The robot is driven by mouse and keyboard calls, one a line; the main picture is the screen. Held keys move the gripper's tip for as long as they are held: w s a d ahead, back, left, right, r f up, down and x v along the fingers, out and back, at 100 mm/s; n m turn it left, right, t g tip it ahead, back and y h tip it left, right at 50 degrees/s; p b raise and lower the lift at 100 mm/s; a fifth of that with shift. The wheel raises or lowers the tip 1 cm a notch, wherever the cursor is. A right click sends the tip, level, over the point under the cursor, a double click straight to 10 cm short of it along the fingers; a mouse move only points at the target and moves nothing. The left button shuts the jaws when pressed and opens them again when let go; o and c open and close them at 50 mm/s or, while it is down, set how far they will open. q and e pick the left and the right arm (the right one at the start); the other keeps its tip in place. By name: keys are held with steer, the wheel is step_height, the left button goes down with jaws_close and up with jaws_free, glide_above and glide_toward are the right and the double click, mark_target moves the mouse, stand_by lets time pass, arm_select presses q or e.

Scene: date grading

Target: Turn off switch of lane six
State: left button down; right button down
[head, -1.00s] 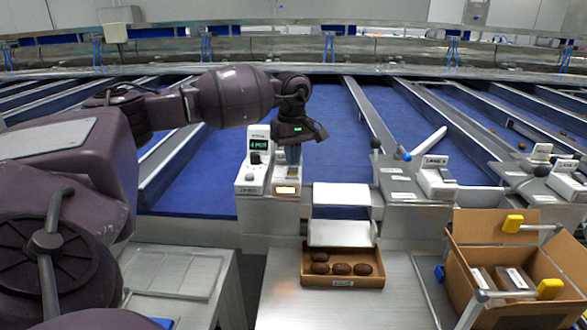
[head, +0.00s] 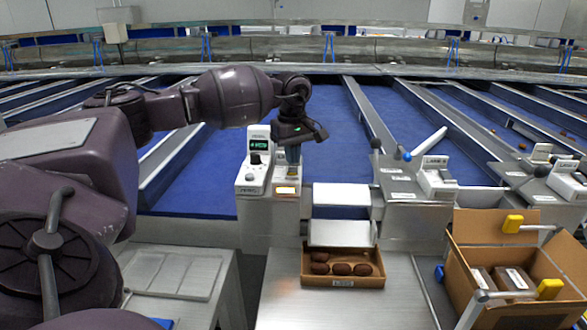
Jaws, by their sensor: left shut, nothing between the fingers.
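A white control box with a small green display (head: 258,145) and a knob stands at the head of the middle lane. Beside it on the right is a switch unit with a lit amber-white lamp (head: 286,190). My left gripper (head: 293,158) points down right above this switch unit, shut and empty, with its fingertips close to the unit's top. I cannot tell whether they touch it. The switch itself is hidden behind the fingers. The lane label on this unit is not readable. My right gripper is not in view.
A cardboard tray of dark dates (head: 343,281) sits on the steel table (head: 290,300) below the white chute (head: 340,195). To the right are a box labelled like "LANE 5" (head: 435,182), a blue-knobbed lever (head: 428,143) and an open carton (head: 470,235).

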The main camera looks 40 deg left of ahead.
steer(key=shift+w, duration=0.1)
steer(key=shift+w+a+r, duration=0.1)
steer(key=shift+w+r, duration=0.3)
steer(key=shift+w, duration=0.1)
arm_select(q)
steer(key=shift+f, duration=0.15)
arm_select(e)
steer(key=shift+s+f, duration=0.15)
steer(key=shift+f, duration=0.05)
arm_select(q)
steer(key=shift+f, duration=0.25)
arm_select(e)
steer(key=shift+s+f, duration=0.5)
arm_select(q)
steer(key=shift+f, duration=0.2)
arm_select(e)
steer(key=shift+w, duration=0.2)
arm_select(q)
steer(key=shift+f+b, duration=0.2)
steer(key=shift+b, duration=0.15)
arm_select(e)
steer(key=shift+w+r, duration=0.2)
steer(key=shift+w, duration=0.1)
arm_select(q)
steer(key=shift+f, duration=0.15)
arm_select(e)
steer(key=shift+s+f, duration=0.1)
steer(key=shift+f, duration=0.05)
